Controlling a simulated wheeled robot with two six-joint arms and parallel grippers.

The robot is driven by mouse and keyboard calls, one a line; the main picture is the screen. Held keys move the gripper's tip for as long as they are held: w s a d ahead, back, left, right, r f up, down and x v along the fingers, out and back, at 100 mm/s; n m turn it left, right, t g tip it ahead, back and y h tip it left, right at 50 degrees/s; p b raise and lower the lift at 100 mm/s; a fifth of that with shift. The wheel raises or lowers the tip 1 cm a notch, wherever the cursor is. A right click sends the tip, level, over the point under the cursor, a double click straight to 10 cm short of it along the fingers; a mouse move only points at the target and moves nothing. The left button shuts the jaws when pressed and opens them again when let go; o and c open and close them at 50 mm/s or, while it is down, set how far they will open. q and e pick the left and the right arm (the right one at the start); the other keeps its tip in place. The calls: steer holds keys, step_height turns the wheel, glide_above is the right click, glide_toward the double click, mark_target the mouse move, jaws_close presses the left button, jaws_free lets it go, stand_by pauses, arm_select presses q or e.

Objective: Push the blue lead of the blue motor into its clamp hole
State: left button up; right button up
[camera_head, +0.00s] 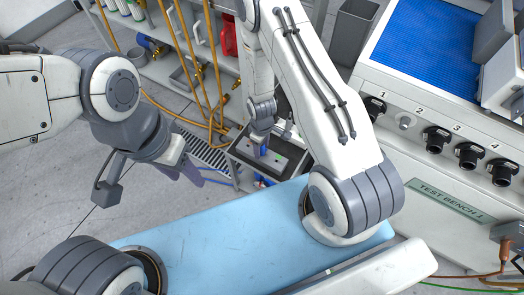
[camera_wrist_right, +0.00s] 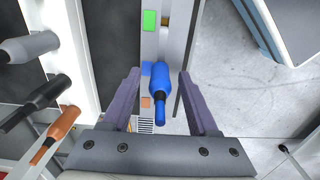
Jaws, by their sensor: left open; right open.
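In the right wrist view the blue lead (camera_wrist_right: 159,85) ends in a blue plug that stands beside a small blue mark on a pale clamp strip (camera_wrist_right: 149,48). I cannot tell how deep the plug sits in its hole. My right gripper (camera_wrist_right: 160,102) is open, with one purple finger on each side of the blue plug and gaps between. In the head view my right gripper (camera_head: 262,143) is over a dark tray (camera_head: 240,152), small and partly hidden. My left gripper (camera_head: 186,172) is open and empty, left of the tray. I cannot make out the blue motor clearly.
Grey, black and orange plugs (camera_wrist_right: 45,90) stand at the left of the right wrist view. The strip also bears a green mark (camera_wrist_right: 150,20) and an orange mark (camera_wrist_right: 146,102). Yellow hoses (camera_head: 195,60) hang behind the tray. A test bench (camera_head: 450,165) stands at the right.

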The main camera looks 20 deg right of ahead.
jaws_close()
steer(key=shift+r, duration=0.1)
steer(key=shift+r+p, duration=2.4)
steer(key=shift+r, duration=0.25)
steer(key=shift+r, duration=0.15)
